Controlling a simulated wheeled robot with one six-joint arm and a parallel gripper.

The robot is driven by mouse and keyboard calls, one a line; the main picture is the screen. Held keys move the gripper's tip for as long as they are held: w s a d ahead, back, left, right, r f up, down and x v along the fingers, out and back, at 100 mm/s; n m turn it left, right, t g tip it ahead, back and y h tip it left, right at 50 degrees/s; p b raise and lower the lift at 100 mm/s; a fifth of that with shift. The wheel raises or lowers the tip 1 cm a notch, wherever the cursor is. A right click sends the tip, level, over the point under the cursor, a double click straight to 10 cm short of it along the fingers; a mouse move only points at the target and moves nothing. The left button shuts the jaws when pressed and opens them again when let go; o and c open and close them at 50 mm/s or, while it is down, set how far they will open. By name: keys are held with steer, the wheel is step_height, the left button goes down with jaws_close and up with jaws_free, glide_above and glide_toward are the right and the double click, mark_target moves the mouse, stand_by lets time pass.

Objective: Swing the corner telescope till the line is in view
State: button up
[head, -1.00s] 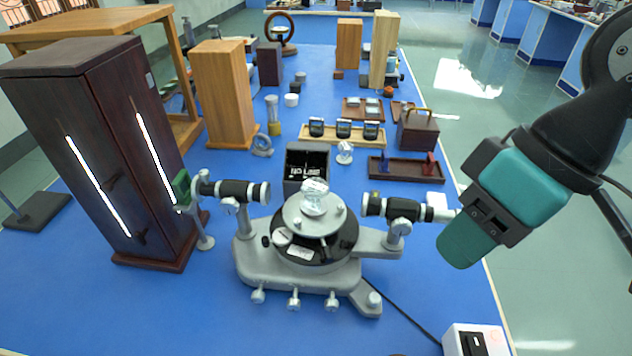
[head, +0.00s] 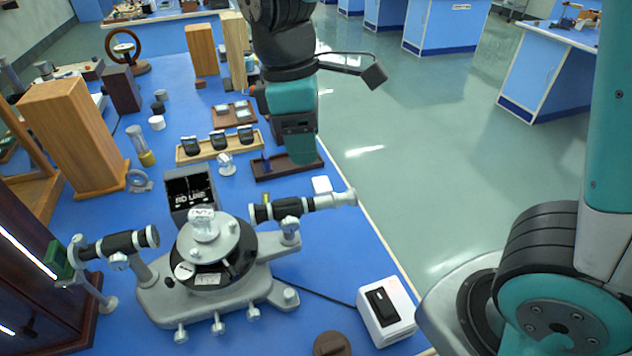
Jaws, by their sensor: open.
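The spectrometer (head: 215,280) stands on the blue bench in the lower left of the head view. Its telescope (head: 300,204) lies to the right of the round table and points right, toward the bench edge. The collimator (head: 118,243) is on the left side, facing the dark cabinet. A clear prism (head: 202,221) sits on the table. My gripper (head: 303,155) hangs above and behind the telescope, apart from it, its fingers pointing down. The gap between the fingers is hard to see.
A brown tray (head: 272,170) lies below and behind my gripper. A white switch box (head: 387,312) stands at the front right, with a cable to the spectrometer.

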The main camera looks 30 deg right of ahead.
steer(key=w+a+r+n+g+h+p, duration=0.1)
steer(key=w+a+n+h+p, duration=0.15)
steer(key=w, duration=0.25)
glide_toward(319, 198)
steer(key=shift+n+g, duration=0.3)
steer(key=shift+n, duration=0.05)
steer(key=x, duration=0.9)
steer(key=shift+w+d+f, duration=0.15)
steer(key=shift+w+f, duration=0.05)
steer(key=shift+f, duration=0.15)
jaws_close()
